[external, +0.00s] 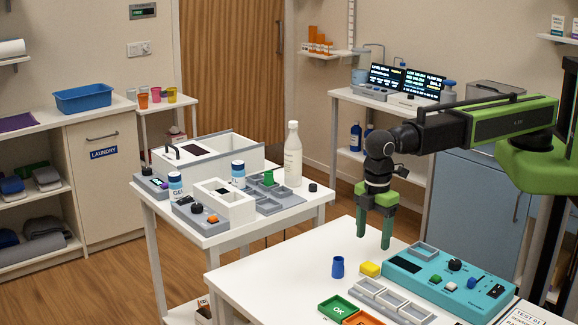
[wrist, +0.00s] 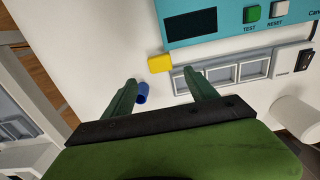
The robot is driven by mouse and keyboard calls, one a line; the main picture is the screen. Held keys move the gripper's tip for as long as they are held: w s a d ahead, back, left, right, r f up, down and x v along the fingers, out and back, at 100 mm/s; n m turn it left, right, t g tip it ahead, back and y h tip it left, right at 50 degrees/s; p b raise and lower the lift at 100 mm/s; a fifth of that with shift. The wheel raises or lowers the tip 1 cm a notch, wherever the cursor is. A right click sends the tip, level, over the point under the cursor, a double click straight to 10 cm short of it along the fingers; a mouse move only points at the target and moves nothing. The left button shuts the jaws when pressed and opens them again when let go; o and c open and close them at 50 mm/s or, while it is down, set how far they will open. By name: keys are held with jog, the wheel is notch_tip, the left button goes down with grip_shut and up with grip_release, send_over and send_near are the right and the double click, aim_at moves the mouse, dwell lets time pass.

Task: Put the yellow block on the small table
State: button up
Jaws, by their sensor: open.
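The yellow block (external: 370,268) lies on the white front table (external: 262,270), next to a blue cup and the teal device. It also shows in the wrist view (wrist: 159,63), just beyond the gap between my fingertips. My gripper (external: 374,241) points down above this table, open and empty, with both green fingers apart from the block. The fingers also show in the wrist view (wrist: 160,76). A smaller white table (external: 315,207) stands to the left, holding white boxes and bottles. Another small stand (external: 158,112) with coloured cups is farther back; I cannot tell which is the small table meant.
The blue cup (external: 338,267) stands close left of the block. The teal device (external: 440,284) and a grey divided tray (external: 395,300) lie right and in front. Green (external: 338,308) and orange trays are at the front edge. The front table's left part is clear.

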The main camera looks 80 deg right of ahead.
notch_tip(320, 180, up, 2)
jog(key=shift+r+p, duration=0.15)
jog(key=shift+p, duration=0.3)
jog(key=w+d+m, duration=0.1)
jog(key=d+m, duration=0.3)
jog(key=d, duration=1.5)
jog(key=shift+w+d, duration=0.25)
jog(key=s+d+m, duration=0.1)
jog(key=d, duration=0.5)
jog(key=s+d+m, duration=0.1)
jog(key=d+m, duration=0.1)
jog(key=d, duration=0.4)
jog(key=s+d+m, duration=0.2)
jog(key=d, duration=0.4)
jog(key=shift+d, duration=0.2)
jog(key=shift+c, duration=0.4)
jog(key=shift+w+a, duration=0.1)
jog(key=shift+c, duration=0.6)
